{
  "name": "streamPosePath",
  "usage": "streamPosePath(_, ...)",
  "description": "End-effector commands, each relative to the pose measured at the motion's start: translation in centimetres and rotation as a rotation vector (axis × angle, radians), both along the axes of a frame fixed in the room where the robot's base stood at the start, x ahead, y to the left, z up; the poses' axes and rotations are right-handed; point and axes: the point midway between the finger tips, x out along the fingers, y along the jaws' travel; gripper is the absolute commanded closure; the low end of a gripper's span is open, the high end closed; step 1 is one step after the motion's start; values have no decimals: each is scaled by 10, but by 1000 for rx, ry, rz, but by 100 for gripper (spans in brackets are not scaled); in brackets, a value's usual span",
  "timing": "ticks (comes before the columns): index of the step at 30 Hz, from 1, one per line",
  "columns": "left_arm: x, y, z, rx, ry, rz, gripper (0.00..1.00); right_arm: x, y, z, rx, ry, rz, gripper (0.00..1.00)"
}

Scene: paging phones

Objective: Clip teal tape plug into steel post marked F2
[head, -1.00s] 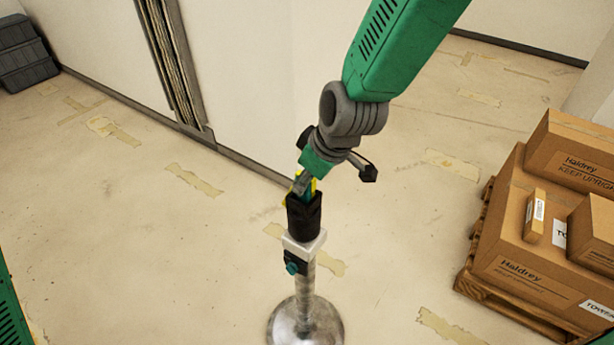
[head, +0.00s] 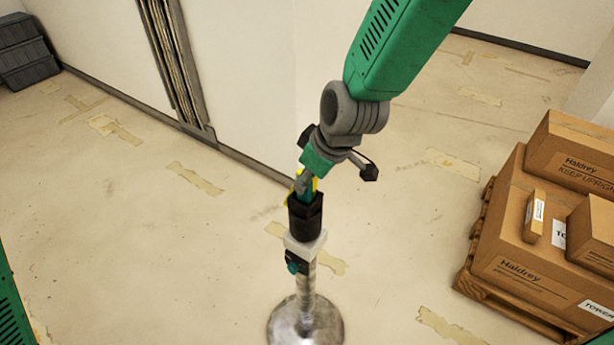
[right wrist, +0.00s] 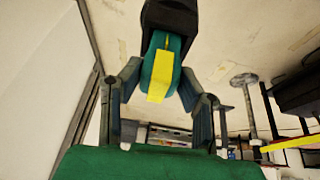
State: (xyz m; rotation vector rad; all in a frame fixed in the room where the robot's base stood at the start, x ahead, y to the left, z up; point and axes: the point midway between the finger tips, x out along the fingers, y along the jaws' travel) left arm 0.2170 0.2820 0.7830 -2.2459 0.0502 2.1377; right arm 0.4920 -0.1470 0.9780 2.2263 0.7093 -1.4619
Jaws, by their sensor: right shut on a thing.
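The teal tape plug (right wrist: 172,46) with a yellow strip is between the two fingers of my right gripper (right wrist: 160,80) in the right wrist view. Its far end meets the black head (right wrist: 170,16) of the post; how deep it sits is hidden. In the head view my right gripper (head: 303,184) points down onto the black head (head: 305,217), shut on the plug, with yellow showing beside the fingers. The steel post (head: 308,285) stands upright on a round base (head: 305,324). No F2 marking is readable. My left gripper is not in view.
A pallet (head: 478,262) with several cardboard boxes (head: 525,255) stands at the right. A white wall (head: 250,90) is behind the post, and dark grey crates (head: 22,50) are at the far left. The floor around the post is clear apart from worn tape. Another post (right wrist: 244,82) shows in the right wrist view.

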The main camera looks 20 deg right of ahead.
Motion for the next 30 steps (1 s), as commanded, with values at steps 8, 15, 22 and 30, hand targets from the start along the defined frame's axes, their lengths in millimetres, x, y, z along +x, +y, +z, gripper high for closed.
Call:
streamPosePath(8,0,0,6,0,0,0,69,0,0,5,0,0,0,99)
streamPosePath(15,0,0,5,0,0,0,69,0,0,5,0,0,0,99)
streamPosePath(22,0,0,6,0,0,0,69,0,0,5,0,0,0,99)
streamPosePath(30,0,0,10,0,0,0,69,1,2,5,1,0,-2,99)
